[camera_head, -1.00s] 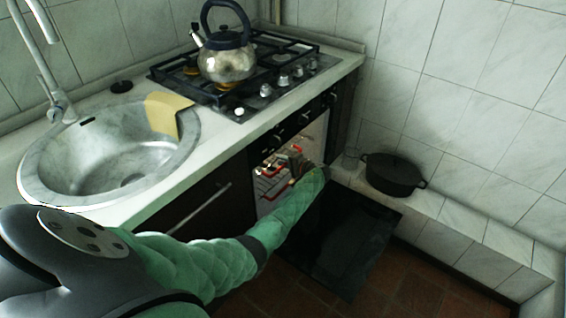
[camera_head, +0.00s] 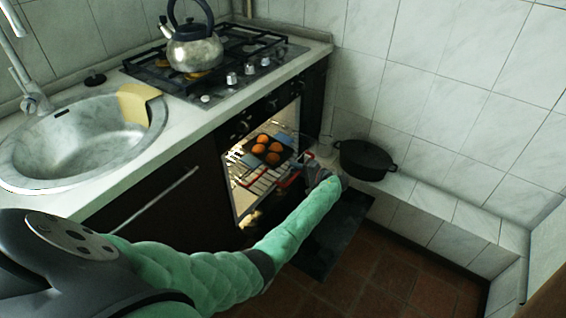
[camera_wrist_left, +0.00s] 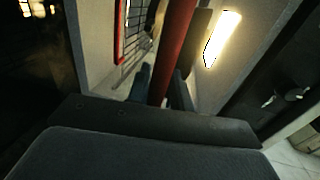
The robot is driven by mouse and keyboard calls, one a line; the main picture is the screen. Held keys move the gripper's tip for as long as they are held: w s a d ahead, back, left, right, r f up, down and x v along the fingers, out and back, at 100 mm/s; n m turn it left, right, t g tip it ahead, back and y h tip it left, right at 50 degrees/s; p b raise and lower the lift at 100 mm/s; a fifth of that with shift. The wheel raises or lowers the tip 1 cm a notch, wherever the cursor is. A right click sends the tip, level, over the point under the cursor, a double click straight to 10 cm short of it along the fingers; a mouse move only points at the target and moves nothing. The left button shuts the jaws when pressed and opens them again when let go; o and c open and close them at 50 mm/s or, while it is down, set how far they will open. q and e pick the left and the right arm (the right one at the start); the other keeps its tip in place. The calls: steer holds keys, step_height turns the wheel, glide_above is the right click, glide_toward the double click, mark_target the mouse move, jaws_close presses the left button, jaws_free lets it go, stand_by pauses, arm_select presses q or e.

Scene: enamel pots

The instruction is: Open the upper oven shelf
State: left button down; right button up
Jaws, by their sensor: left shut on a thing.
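The open oven (camera_head: 238,209) is lit inside. Its upper shelf (camera_head: 262,180), a wire rack with red edging, sticks out of the oven opening. A dark tray with several orange-brown round items (camera_head: 267,149) sits on it. My left gripper (camera_head: 297,176) is at the shelf's front right, partly hidden by my wrist. In the left wrist view a red bar (camera_wrist_left: 178,45) of the shelf runs between the fingers of my left gripper (camera_wrist_left: 164,88), which are shut on it. My right gripper is not in view.
The oven door (camera_head: 335,230) hangs open low in front. A black pot (camera_head: 366,160) stands on the tiled ledge to the right. A kettle (camera_head: 193,50) is on the hob, with a sink (camera_head: 75,145) to the left.

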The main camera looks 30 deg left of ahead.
arm_select(q)
steer(key=s+d+f, duration=0.1)
steer(key=d, duration=0.6)
steer(key=shift+d, duration=0.15)
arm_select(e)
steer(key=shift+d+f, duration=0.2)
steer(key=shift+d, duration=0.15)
arm_select(q)
steer(key=c, duration=1.4)
jaws_free()
steer(key=shift+f, duration=0.1)
steer(key=shift+w, duration=0.1)
steer(key=shift+w+r, duration=0.1)
steer(key=shift+r, duration=0.25)
steer(key=v, duration=0.7)
steer(key=shift+d, duration=0.25)
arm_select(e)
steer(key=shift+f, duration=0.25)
